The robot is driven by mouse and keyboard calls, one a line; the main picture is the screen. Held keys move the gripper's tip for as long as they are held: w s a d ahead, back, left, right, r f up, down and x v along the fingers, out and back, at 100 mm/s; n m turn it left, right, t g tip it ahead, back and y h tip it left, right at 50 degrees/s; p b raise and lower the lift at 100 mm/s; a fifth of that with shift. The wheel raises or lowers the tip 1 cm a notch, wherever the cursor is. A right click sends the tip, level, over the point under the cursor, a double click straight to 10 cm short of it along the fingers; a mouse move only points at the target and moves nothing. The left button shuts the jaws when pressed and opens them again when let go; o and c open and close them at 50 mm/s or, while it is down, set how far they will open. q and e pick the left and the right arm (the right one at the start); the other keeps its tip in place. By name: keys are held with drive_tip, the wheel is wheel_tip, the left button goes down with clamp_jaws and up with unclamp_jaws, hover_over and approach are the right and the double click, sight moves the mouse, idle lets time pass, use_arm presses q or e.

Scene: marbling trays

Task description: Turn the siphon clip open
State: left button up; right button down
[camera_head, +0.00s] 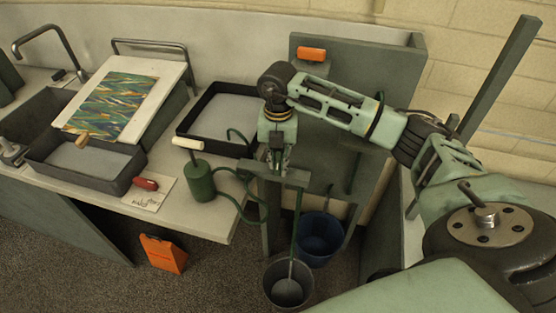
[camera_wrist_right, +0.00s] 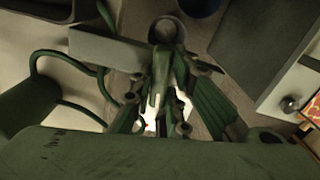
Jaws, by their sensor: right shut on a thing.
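My right gripper (camera_head: 278,168) points down over the end of a grey-green bracket (camera_head: 292,177) at the table's front edge. Its fingers are shut on the siphon clip, which they mostly hide. In the wrist view the fingers (camera_wrist_right: 158,100) come together around it, with a small bright patch between them. The green siphon hose (camera_head: 298,215) hangs from the bracket into a dark grey bucket (camera_head: 288,292). More green hose (camera_head: 262,205) loops from the green pump canister (camera_head: 201,181) with a pale handle. My left gripper is not in view.
A black-rimmed tray (camera_head: 180,128) stands behind the canister. Another tray (camera_head: 125,180) holds grey liquid, below a board with a marbled sheet (camera_head: 118,97). A blue bucket (camera_head: 320,238) stands beside the grey one. An upright grey panel (camera_head: 335,150) is close behind my right arm.

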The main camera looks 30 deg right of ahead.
sight(278, 160)
drive_tip(key=shift+w+r+m, duration=0.1)
drive_tip(key=shift+m, duration=0.9)
drive_tip(key=c, duration=1.7)
unclamp_jaws()
wheel_tip(278, 160, up, 12)
